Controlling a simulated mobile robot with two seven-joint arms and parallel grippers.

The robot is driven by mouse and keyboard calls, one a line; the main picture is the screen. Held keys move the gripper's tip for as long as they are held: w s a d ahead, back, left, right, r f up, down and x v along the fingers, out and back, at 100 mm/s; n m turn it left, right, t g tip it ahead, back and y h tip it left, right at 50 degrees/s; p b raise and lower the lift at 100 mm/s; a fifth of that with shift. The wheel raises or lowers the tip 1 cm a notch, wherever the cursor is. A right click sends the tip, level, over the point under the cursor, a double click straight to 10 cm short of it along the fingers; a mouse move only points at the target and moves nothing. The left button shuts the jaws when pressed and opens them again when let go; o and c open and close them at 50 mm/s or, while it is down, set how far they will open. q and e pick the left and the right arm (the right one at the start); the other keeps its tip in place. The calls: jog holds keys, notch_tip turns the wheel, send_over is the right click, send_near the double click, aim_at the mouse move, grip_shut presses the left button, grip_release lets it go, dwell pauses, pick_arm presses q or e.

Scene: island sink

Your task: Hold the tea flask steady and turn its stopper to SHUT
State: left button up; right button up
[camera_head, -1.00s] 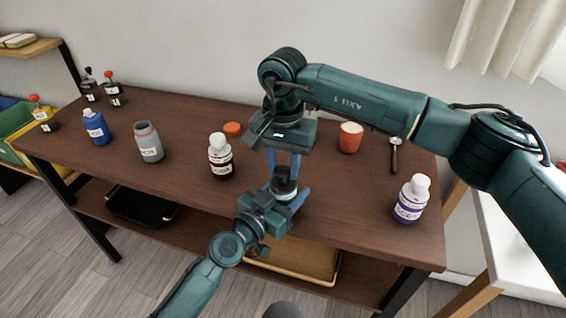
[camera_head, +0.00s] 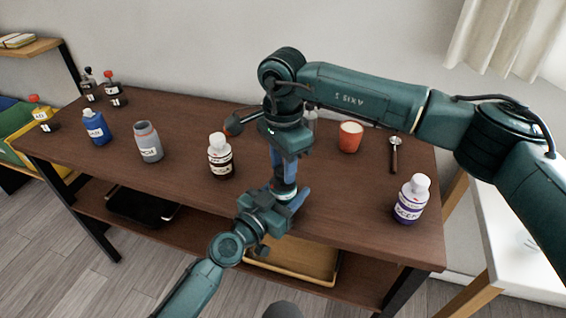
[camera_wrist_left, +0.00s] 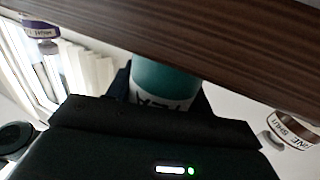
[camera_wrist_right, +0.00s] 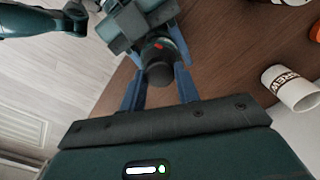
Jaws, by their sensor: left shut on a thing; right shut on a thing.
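The tea flask is a teal container with a TEA label in the left wrist view (camera_wrist_left: 165,82); in the head view it is mostly hidden between the grippers. My left gripper (camera_head: 284,197) comes from the front and is shut on the flask's body, which looks upright. The black stopper (camera_wrist_right: 158,72) with a red mark shows in the right wrist view between the fingers of my right gripper (camera_wrist_right: 160,95). That gripper points down from above and is shut on the stopper. I cannot read the stopper's SHUT marking or tell its setting.
A white-capped dark bottle (camera_head: 220,160) stands left of the grippers. A grey bottle (camera_head: 149,143) and a blue bottle (camera_head: 96,128) are farther left. A red cup (camera_head: 350,138), a spoon (camera_head: 394,155) and a SCENT bottle (camera_head: 410,200) are right. The table (camera_head: 350,205) is clear between.

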jog(key=m, duration=0.5)
jog(key=shift+m, duration=0.3)
jog(key=m, duration=0.4)
jog(key=shift+m, duration=0.3)
jog(key=o, duration=1)
notch_tip(320, 180, up, 12)
jog(key=shift+r, duration=0.1)
pick_arm(q)
jog(key=o, duration=1.1)
